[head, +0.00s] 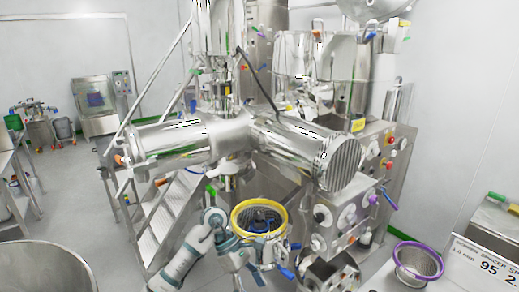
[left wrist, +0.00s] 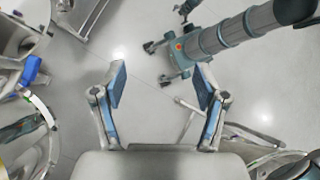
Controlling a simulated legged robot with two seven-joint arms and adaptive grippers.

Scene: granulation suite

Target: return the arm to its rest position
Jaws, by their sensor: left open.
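My left arm (head: 188,255) comes up from the bottom of the head view, left of centre, and bends over at a round joint. Its far end is in front of the machine's lower part, close below a yellow-rimmed round sieve (head: 259,203); I cannot tell whether they touch. In the left wrist view my left gripper (left wrist: 160,82) is open. Its two fingers stand well apart with nothing between them, above bare grey floor.
A large steel machine (head: 225,135) fills the middle, with stairs (head: 165,212) at its left. A purple-rimmed sieve (head: 418,262) and a printed sign (head: 490,262) are at lower right. A big steel vessel (head: 40,262) is at lower left. Open floor (head: 75,200) lies left of the stairs.

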